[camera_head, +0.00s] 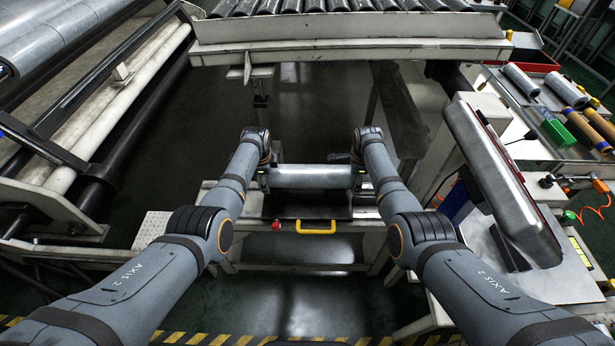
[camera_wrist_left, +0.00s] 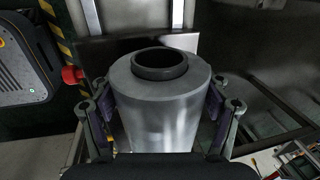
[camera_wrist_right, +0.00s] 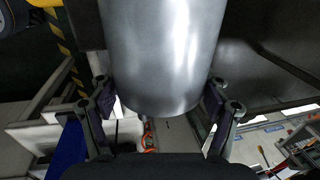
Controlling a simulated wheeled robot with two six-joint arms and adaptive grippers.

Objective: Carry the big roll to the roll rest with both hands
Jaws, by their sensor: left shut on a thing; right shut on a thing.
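The big roll (camera_head: 310,176) is a silvery cylinder lying level across my front, between my two grippers. My left gripper (camera_head: 264,178) is shut on its left end; in the left wrist view the fingers flank the roll (camera_wrist_left: 160,112), and a dark core ring shows at the far end. My right gripper (camera_head: 357,178) is shut on its right end, with fingers either side of the roll (camera_wrist_right: 163,55) in the right wrist view. Below the roll is a low stand with a dark plate (camera_head: 305,207). I cannot tell whether this is the roll rest, or whether the roll touches it.
A yellow handle (camera_head: 316,228) and a red button (camera_head: 276,225) are on the stand's front. A roller conveyor (camera_head: 350,48) crosses the back. A large machine roll (camera_head: 60,40) is at left. A tilted metal-cased panel (camera_head: 502,180) and a bench with small rolls (camera_head: 522,80) are at right.

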